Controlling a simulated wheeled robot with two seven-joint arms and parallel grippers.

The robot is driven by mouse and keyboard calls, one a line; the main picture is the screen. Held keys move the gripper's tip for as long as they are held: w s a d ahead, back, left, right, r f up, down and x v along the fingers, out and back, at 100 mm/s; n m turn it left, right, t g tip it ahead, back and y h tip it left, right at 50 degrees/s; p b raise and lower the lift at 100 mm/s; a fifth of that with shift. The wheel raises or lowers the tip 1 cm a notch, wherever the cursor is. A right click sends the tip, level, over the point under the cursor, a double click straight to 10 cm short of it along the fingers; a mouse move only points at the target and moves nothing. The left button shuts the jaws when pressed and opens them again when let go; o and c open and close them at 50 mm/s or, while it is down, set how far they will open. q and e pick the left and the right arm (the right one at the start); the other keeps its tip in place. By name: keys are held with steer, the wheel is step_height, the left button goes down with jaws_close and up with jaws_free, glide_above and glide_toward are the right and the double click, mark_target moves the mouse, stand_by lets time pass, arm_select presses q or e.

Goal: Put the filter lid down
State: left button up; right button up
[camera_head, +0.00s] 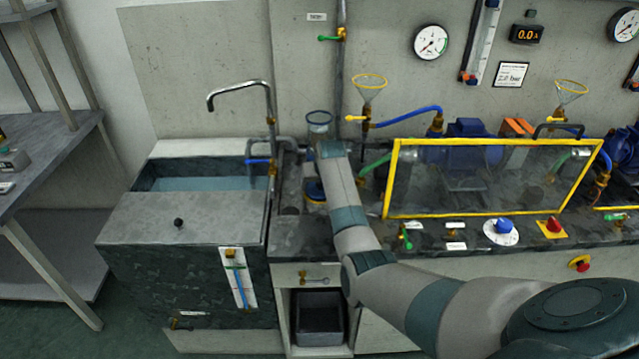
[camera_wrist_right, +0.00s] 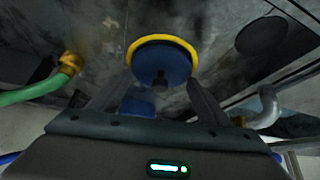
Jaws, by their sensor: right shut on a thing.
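The filter lid (camera_wrist_right: 163,64), a blue disc with a yellow rim and a dark knob, shows between the fingers of my right gripper (camera_wrist_right: 158,84) in the wrist view. The right gripper is shut on it. In the head view my right arm hides the gripper and most of what lies beneath. A blue and yellow round part (camera_head: 314,189) peeks out left of the arm, over the bench; I cannot tell whether it is the lid or the filter body. The lid's height above the bench is unclear. My left gripper is not in view.
A sink (camera_head: 205,184) with a tap stands left of the arm. A yellow-framed clear guard (camera_head: 490,180) covers a pump on the right. A green hose (camera_wrist_right: 40,92) and a grey pipe (camera_wrist_right: 268,106) flank the gripper. A dark disc (camera_wrist_right: 262,38) lies on the bench.

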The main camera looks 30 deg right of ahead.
steer(key=shift+f, duration=0.2)
steer(key=o, duration=1)
steer(key=shift+s, duration=0.1)
steer(key=shift+f, duration=0.15)
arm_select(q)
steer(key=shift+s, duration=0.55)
arm_select(e)
steer(key=shift+a, duration=0.1)
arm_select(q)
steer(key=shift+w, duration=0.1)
